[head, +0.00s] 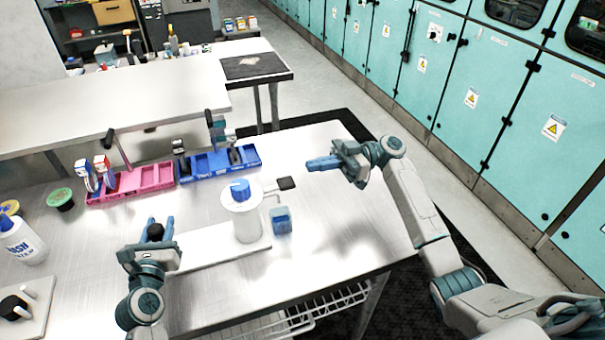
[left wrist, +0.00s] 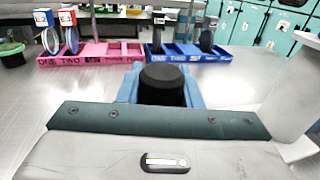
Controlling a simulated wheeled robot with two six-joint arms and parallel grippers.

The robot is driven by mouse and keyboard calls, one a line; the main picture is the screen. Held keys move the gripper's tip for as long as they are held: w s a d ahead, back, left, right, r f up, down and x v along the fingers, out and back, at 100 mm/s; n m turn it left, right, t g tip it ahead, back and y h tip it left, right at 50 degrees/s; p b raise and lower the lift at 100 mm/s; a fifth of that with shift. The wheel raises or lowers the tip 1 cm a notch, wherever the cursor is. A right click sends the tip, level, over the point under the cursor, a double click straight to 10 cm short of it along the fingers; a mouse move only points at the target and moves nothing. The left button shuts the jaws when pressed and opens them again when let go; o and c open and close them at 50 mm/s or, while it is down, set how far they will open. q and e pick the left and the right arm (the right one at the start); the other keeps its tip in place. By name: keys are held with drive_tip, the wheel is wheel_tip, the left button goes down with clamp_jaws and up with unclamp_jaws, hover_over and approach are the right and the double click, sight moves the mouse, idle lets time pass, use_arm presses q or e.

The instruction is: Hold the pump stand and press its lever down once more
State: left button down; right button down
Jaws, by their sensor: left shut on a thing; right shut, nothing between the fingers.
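The pump stand has a white base plate (head: 210,250), a white bottle (head: 247,222) with a blue cap (head: 239,190), and a lever ending in a dark pad (head: 286,183). The bottle shows at the right of the left wrist view (left wrist: 303,85). A blue cup (head: 281,222) stands beside the bottle, below the lever side. My left gripper (head: 155,228) is shut on the black knob (left wrist: 163,84) at the plate's left end. My right gripper (head: 310,164) is shut and empty, above and right of the lever pad, apart from it.
A pink tray (head: 150,182) and a blue tray (head: 225,165) with upright items stand behind the pump stand. A WASH WATER bottle (head: 22,243) and a green-lidded jar (head: 61,199) are at left. The table right of the cup is clear.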

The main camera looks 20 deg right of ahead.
drive_tip(key=d, duration=0.6)
drive_tip(key=shift+d+f, duration=0.2)
drive_tip(key=shift+d, duration=0.2)
use_arm(q)
drive_tip(key=c, duration=0.9)
unclamp_jaws()
drive_tip(key=shift+c, duration=0.2)
use_arm(e)
drive_tip(key=shift+r, duration=0.1)
use_arm(q)
wheel_tip(320, 180, up, 8)
drive_tip(key=p, duration=0.9)
drive_tip(key=shift+f, duration=0.25)
use_arm(e)
wheel_tip(320, 180, up, 9)
use_arm(q)
drive_tip(key=shift+s, duration=0.1)
